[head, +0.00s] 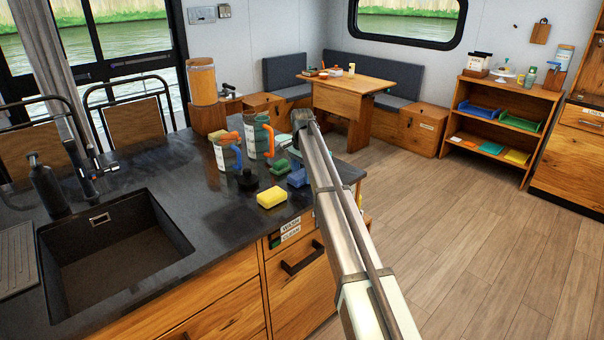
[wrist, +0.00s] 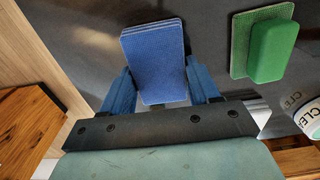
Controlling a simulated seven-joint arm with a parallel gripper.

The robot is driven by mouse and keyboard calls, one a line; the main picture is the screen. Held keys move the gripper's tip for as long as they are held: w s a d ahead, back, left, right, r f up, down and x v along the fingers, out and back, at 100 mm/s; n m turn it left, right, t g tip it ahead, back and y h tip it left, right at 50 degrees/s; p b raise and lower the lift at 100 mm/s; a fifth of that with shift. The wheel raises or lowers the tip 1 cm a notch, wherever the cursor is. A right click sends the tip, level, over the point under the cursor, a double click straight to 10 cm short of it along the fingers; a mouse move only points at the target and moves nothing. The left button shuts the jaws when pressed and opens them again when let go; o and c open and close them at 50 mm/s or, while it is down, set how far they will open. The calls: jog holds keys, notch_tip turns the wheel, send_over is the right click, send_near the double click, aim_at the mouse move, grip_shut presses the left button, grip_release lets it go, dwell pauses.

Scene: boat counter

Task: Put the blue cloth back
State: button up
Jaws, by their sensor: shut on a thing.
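The blue cloth (wrist: 153,62) is a folded, layered pad over the dark counter in the wrist view. My gripper (wrist: 159,70) has its blue fingers on either side of the cloth, shut on it. In the head view the blue cloth (head: 298,178) shows at the counter's right end, beside my arm. My gripper's fingers cannot be made out there. I cannot tell whether the cloth touches the counter.
A green sponge (wrist: 272,50) lies right of the cloth in the wrist view. A yellow sponge (head: 271,198) and two handled jars (head: 228,152) (head: 255,136) stand on the counter (head: 150,185). The sink (head: 110,250) is left. A wooden shelf (head: 508,92) stands across open floor.

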aim_at(302, 173)
jog(key=shift+f, duration=0.1)
jog(key=o, duration=1.1)
notch_tip(302, 173, up, 12)
jog(key=shift+o, duration=0.2)
